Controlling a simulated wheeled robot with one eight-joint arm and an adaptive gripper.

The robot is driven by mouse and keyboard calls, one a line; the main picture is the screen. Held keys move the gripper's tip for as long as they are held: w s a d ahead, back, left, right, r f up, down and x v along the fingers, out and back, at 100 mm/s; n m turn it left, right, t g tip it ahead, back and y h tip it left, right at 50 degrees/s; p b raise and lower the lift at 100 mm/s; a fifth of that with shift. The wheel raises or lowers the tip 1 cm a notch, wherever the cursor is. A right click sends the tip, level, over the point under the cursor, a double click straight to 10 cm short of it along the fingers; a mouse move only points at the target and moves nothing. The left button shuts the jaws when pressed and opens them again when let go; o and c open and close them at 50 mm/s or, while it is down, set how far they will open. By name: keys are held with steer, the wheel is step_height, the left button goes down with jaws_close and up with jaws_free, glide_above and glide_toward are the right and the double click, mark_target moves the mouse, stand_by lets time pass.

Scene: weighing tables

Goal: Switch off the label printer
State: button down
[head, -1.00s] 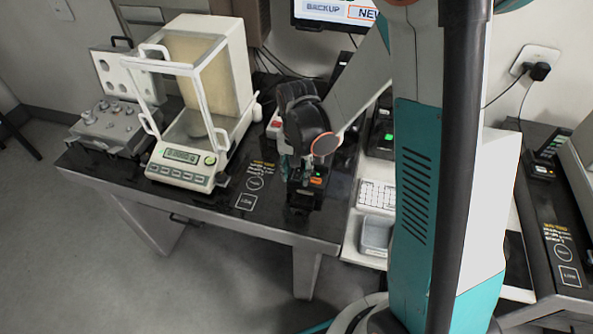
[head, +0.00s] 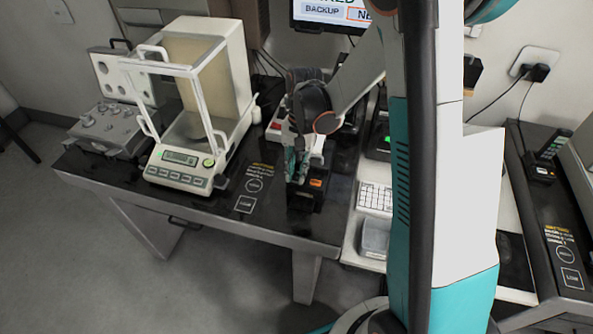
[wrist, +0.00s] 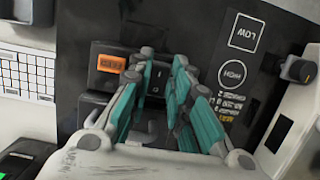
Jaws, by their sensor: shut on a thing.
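A small black box (head: 306,196) with a lit orange display stands near the front edge of the dark table, right of the balance. It also shows in the wrist view, with its orange display (wrist: 111,64) and a dark switch (wrist: 158,76) marked with a line. I cannot read a name that shows it is the label printer. My gripper (head: 298,178) points down at this box. In the wrist view its teal fingers (wrist: 158,72) stand on both sides of the switch, shut on it. The fingers hide the switch's lower part, so its position is unclear.
A glass-walled balance (head: 185,165) stands left, with a grey knobbed case (head: 108,128) beyond it. A white and red device (head: 274,130) is behind my gripper. A white keypad (head: 375,197) and small tray (head: 375,236) lie right. The table front left of the box is clear.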

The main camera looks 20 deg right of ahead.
steer(key=c, duration=1.5)
jaws_free()
steer(key=v, duration=1.2)
